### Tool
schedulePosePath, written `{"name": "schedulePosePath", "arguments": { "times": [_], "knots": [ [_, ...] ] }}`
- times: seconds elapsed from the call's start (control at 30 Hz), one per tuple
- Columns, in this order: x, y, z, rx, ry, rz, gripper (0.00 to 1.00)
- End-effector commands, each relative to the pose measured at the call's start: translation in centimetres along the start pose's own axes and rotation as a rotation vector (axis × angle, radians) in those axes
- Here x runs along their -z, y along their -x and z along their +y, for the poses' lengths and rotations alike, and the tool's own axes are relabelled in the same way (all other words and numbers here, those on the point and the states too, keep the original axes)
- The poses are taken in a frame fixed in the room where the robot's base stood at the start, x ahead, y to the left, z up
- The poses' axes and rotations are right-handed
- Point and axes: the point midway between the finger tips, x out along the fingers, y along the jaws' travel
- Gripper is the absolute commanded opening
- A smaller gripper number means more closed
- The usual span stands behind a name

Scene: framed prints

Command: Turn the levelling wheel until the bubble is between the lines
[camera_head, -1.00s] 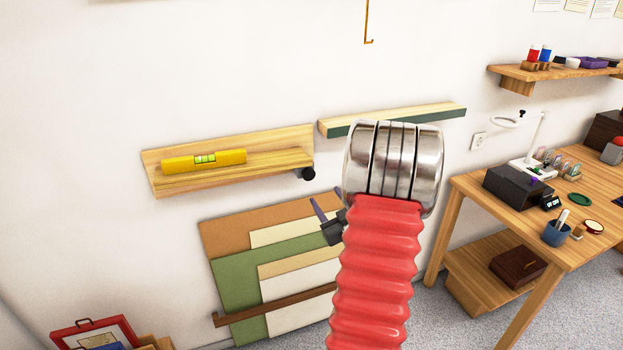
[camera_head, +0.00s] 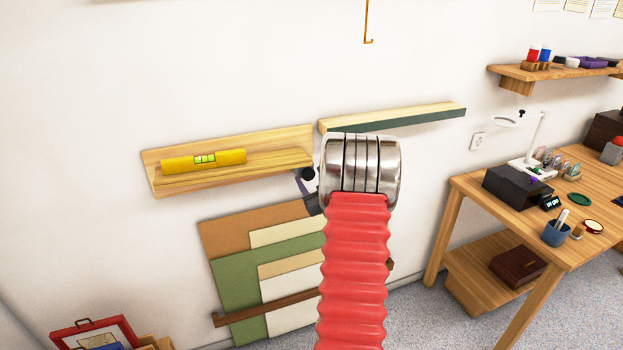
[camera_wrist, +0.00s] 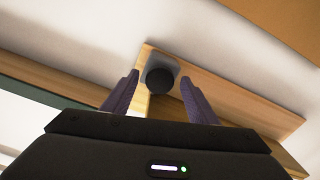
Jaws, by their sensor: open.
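A yellow spirit level (camera_head: 230,157) lies on a wooden ledge (camera_head: 275,160) on the wall, in the head view. The ledge and level slope, right end higher. The level's green vial (camera_head: 204,158) is too small to tell where the bubble sits between the lines. The dark round levelling wheel (camera_head: 309,174) is under the ledge's right end; in the wrist view the wheel (camera_wrist: 160,80) shows between my fingertips. My gripper (camera_wrist: 160,76) is open, one purple finger on each side of the wheel, with no clear contact. In the head view my arm hides most of my gripper (camera_head: 303,182).
A second ledge with a green front edge (camera_head: 400,121) is on the wall just right of the first, close to my arm. Several boards (camera_head: 235,260) lean on the wall below. A cluttered workbench (camera_head: 480,190) stands at the right.

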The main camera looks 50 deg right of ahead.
Motion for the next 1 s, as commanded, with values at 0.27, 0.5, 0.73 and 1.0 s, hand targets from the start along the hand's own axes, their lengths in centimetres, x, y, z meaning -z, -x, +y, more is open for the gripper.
{"name": "schedulePosePath", "arguments": {
  "times": [0.27, 0.5, 0.73, 1.0],
  "knots": [
    [0.02, -0.35, 0.01, 0.0, 0.0, 0.0, 0.53],
    [0.02, -0.33, 0.0, 0.0, 0.0, 0.0, 0.41],
    [0.03, -0.33, 0.0, 0.0, 0.0, 0.0, 0.25],
    [0.01, -0.41, 0.21, -0.002, -0.001, 0.0, 0.12]
  ]
}}
